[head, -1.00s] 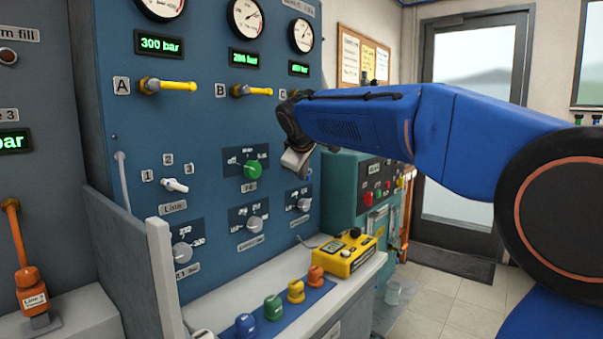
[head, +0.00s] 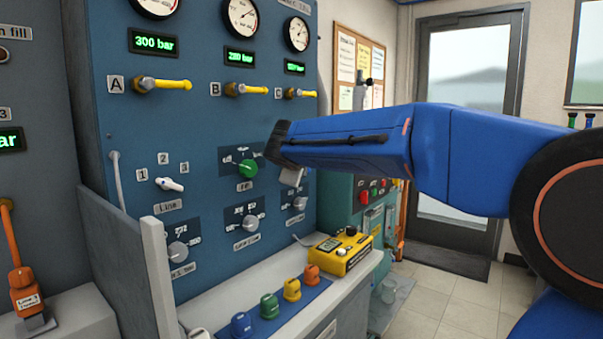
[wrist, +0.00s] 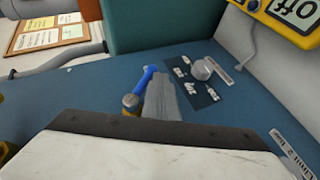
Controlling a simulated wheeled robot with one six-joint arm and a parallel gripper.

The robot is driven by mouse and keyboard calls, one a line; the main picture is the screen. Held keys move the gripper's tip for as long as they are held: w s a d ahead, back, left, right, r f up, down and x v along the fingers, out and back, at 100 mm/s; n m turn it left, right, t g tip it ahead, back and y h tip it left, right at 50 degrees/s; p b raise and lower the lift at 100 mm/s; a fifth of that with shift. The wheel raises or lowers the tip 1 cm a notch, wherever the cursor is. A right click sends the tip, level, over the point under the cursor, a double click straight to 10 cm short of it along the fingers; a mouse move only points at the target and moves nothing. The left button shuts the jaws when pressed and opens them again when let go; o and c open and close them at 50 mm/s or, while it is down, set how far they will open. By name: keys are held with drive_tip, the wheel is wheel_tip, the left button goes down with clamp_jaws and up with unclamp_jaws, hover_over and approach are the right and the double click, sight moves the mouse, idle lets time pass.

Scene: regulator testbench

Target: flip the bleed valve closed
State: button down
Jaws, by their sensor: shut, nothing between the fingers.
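A small valve with a blue lever (wrist: 147,78) and a brass body (wrist: 130,103) is on the blue panel in the wrist view. It appears to be the bleed valve, though no label on it can be read. My gripper (wrist: 160,82) is shut and empty, with its grey fingers right beside the lever. I cannot tell whether they touch it. In the head view my gripper (head: 291,177) is close to the panel, right of the green knob (head: 248,168). The blue lever is not visible there, probably hidden behind my arm.
Yellow-handled valves A (head: 165,84), B (head: 250,89) and C (head: 302,93) sit above. A grey knob (head: 299,203) is just below my gripper. A yellow handheld box (head: 340,252) and several coloured caps (head: 270,306) stand on the bench. The floor at right is clear.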

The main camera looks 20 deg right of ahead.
drive_tip(key=shift+d, duration=0.1)
drive_tip(key=shift+w+d, duration=0.2)
drive_tip(key=shift+d, duration=0.05)
idle(0.4)
drive_tip(key=shift+w+d+t+h, duration=0.1)
drive_tip(key=shift+t+h, duration=0.2)
drive_tip(key=shift+t, duration=0.1)
idle(1.7)
